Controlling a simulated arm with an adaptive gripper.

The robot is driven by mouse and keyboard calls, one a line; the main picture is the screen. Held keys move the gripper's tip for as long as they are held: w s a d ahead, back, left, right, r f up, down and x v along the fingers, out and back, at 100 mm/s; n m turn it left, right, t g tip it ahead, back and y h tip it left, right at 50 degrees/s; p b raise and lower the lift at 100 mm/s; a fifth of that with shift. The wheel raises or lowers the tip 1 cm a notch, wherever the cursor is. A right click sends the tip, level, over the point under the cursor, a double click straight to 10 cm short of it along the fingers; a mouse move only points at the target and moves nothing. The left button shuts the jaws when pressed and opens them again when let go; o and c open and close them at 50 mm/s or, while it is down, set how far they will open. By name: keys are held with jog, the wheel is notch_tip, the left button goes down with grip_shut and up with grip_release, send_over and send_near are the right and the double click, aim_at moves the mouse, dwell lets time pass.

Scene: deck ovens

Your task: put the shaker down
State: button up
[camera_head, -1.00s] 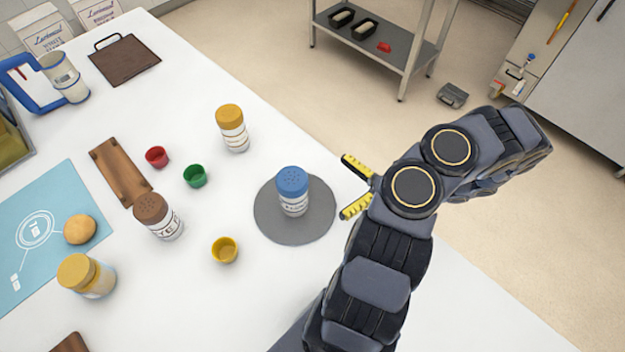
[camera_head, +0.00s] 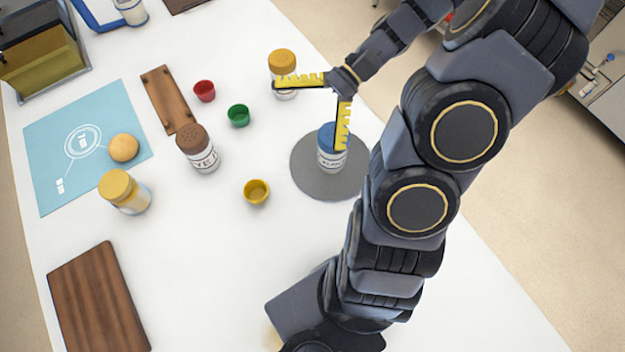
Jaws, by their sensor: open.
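A shaker with a blue lid (camera_head: 328,134) stands upright on a round grey mat (camera_head: 312,183). My gripper (camera_head: 308,116) is open and empty, its two yellow fingers spread wide. One finger overlaps the blue lid in the picture; I cannot tell whether it touches. The other finger crosses in front of a shaker with an orange-yellow lid (camera_head: 282,60), which stands upright behind the mat. A brown-lidded shaker (camera_head: 196,146) and another yellow-lidded shaker (camera_head: 124,190) stand upright to the left.
Red (camera_head: 204,91), green (camera_head: 238,115) and yellow (camera_head: 256,191) cups stand left of the mat. A wooden rack (camera_head: 166,100), a blue mat (camera_head: 60,150) with a round bun (camera_head: 123,148), and a dark wooden board (camera_head: 98,300) lie farther left. White table is clear in front of the mat.

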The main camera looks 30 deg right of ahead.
jog(key=s+a+r+n+h, duration=0.3)
jog(key=s+n+h, duration=0.3)
jog(key=s+a+r+n+h, duration=0.3)
jog(key=s+n+h, duration=0.3)
jog(key=h, duration=0.1)
jog(key=shift+s+a+r+g, duration=0.15)
jog(key=shift+a+r+g, duration=0.1)
jog(key=shift+r+g, duration=0.05)
